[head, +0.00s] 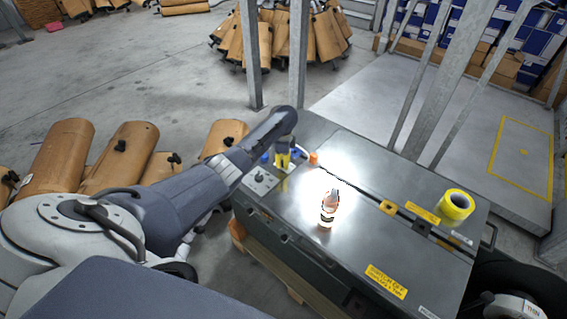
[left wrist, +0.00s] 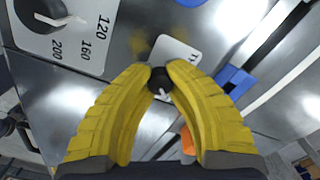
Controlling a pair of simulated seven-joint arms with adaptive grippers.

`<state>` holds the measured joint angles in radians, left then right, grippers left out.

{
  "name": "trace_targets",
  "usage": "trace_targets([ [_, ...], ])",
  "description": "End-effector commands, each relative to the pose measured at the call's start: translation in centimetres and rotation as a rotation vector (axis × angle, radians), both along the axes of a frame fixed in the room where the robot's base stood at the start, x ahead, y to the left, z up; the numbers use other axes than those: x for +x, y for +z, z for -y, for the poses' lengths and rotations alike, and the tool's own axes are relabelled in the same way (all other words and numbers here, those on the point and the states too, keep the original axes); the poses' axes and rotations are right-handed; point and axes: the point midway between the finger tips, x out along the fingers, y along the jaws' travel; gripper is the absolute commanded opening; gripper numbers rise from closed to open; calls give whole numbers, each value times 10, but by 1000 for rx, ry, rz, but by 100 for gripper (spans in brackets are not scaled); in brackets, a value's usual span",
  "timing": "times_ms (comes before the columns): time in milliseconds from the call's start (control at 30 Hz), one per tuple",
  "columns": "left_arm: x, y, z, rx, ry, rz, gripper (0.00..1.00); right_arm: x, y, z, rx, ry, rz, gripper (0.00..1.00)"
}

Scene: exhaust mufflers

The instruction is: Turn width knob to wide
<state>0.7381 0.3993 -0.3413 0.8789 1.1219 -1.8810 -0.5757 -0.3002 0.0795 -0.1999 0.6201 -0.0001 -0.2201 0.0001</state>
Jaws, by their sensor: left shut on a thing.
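In the left wrist view, the width knob (left wrist: 160,80) is a small black knob with a light pointer mark. It sits by a white label plate (left wrist: 178,52), whose lettering is mostly hidden. My left gripper (left wrist: 160,76) has its yellow fingers closed around the knob, one tip on each side. In the head view, my left gripper (head: 284,160) points down at the far left corner of the grey machine top (head: 365,215). The knob itself is hidden there by the fingers. My right gripper is not in view.
A larger dial plate (left wrist: 88,42) marked 120, 160 and 200 is beside the gripper. A blue block (left wrist: 236,80) and an orange part (left wrist: 187,143) are close on the other side. A bottle (head: 328,208) and yellow tape roll (head: 457,205) stand on the machine.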

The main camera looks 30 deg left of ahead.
Motion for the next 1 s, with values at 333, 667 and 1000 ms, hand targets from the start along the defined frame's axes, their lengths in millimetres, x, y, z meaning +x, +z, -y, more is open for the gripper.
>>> trace_targets([
  [333, -3, -3, -3, 6, -3, -8, 0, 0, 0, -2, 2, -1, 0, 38],
  [667, -1, -1, -2, 3, -2, -3, 48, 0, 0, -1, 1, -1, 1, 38],
  [1000, 0, 5, -1, 2, -2, -1, 48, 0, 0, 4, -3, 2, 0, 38],
])
